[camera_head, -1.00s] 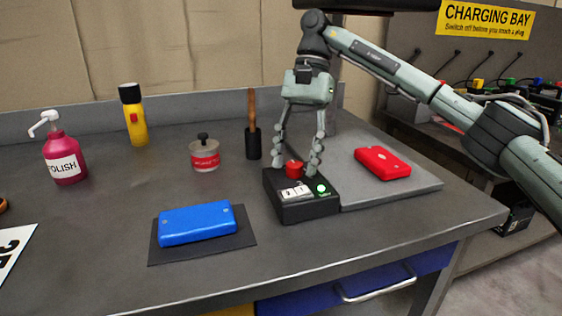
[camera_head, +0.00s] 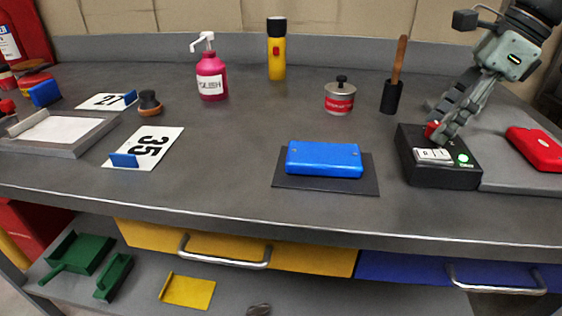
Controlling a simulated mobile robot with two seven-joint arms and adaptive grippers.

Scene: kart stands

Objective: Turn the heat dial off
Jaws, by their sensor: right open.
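The heat control box (camera_head: 440,176) is black and sits on the grey bench at the right. On its top are the red dial (camera_head: 432,129), a white plate with markings (camera_head: 433,155) and a lit green light (camera_head: 463,158). My right gripper (camera_head: 445,132) points down over the box, its open fingers close around or beside the dial. The fingers partly cover the dial, so I cannot tell whether they touch it or which way it points. My left gripper is not in view.
A blue block (camera_head: 324,160) lies on a dark mat left of the box. A red block (camera_head: 537,148) lies on the grey plate to its right. Behind stand a brush in a black holder (camera_head: 392,96), a tin (camera_head: 339,98), a yellow torch (camera_head: 276,50) and a polish bottle (camera_head: 211,78).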

